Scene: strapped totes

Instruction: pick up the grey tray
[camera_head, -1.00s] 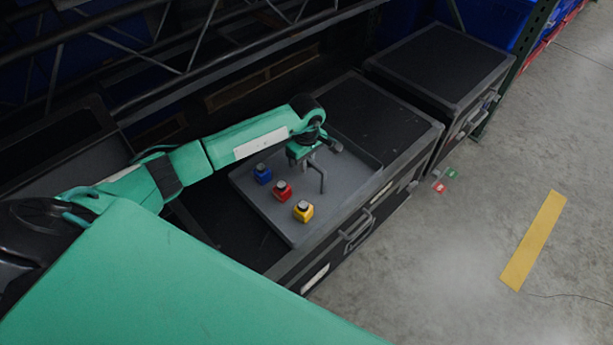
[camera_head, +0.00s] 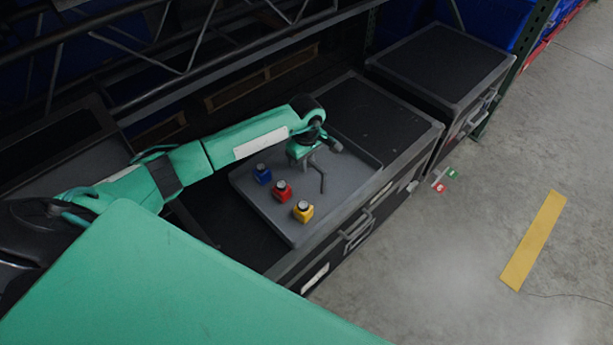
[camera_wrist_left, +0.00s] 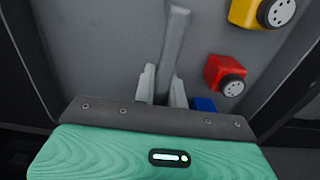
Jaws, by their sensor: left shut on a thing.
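The grey tray (camera_head: 340,200) lies on top of a black case in the head view, with a low rim. On it stand a blue block (camera_head: 262,173), a red block (camera_head: 282,191) and a yellow block (camera_head: 303,211), each with a round top. My left gripper (camera_head: 309,162) is over the tray's middle, pointing down, shut on the tray's grey handle (camera_wrist_left: 177,45). The handle runs between the fingers in the left wrist view. Whether the tray touches the case is hard to tell. My right gripper is not in view.
The black case (camera_head: 375,115) has a bare top behind the tray. A second black case (camera_head: 440,60) stands farther back. Metal racking (camera_head: 190,50) runs along the left. The concrete floor (camera_head: 450,270) at the right is open, with a yellow stripe (camera_head: 533,240).

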